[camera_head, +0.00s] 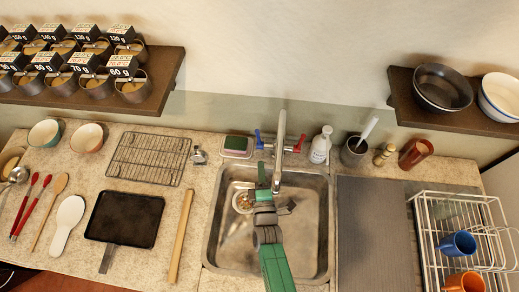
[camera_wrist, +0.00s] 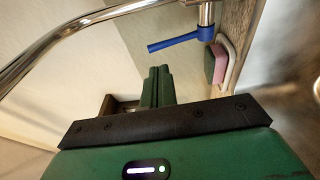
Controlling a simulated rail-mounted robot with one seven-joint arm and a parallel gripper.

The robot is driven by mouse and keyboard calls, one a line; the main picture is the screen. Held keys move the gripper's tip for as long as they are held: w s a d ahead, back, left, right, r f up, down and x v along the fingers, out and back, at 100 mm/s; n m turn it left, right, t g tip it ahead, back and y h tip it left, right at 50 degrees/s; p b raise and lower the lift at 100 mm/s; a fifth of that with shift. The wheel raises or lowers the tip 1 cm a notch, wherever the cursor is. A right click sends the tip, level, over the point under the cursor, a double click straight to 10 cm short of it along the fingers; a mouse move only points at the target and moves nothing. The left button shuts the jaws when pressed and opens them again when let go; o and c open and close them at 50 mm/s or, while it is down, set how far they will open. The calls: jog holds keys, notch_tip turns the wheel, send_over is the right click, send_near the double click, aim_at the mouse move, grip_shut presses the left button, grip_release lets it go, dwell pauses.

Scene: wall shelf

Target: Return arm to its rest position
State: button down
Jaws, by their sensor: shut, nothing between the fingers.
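My gripper (camera_head: 261,168) is green and dark grey. In the head view it is over the back part of the metal sink (camera_head: 317,262), just left of the tap (camera_head: 279,150). In the wrist view my gripper (camera_wrist: 157,72) shows its two green fingers together, with nothing between them. The tap's chrome spout (camera_wrist: 75,28) runs close by on the upper left there, and the blue tap handle (camera_wrist: 172,43) is just past the fingertips. The green arm reaches in from the bottom of the head view and hides part of the sink.
A sponge dish (camera_head: 236,147) is behind the sink, with a soap bottle (camera_head: 320,145) to the right. A wire rack (camera_head: 148,158), black pan (camera_head: 125,219) and wooden stick (camera_head: 181,236) lie left. A dish rack (camera_head: 455,204) stands right. Wall shelves (camera_head: 163,83) hold cups and bowls.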

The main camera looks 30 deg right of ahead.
jog(key=shift+s+a, duration=0.15)
jog(key=shift+s, duration=0.15)
jog(key=w+a+r+m+t+y+p, duration=0.1)
jog(key=w+a+r+m+t+p, duration=0.3)
jog(key=r, duration=0.8)
jog(key=w+a+r+n+g+y+b, duration=0.15)
jog(key=w+r, duration=0.45)
jog(key=r, duration=0.6)
jog(key=a+r+m+t+y+p, duration=0.2)
jog(key=a+r, duration=0.1)
jog(key=r, duration=0.8)
jog(key=a+r+m+t+y+p, duration=0.1)
jog(key=a+r+m, duration=0.15)
jog(key=r, duration=0.85)
jog(key=s+a+r+m+t+y+p, duration=0.1)
jog(key=s+a+r, duration=0.2)
jog(key=s+r, duration=0.3)
jog(key=s+a+r+m+t+y+p, duration=0.1)
jog(key=s+a+r, duration=0.3)
jog(key=r, duration=1)
jog(key=s+a+r+m+t+y+p, duration=0.1)
jog(key=s+a+r+m+y+p, duration=0.1)
jog(key=s+r, duration=0.6)
notch_tip(320, 180, up, 2)
jog(key=shift+a+r+m, duration=0.1)
jog(key=shift+a+m, duration=0.6)
jog(key=shift+a, duration=0.4)
jog(key=shift+s, duration=0.1)
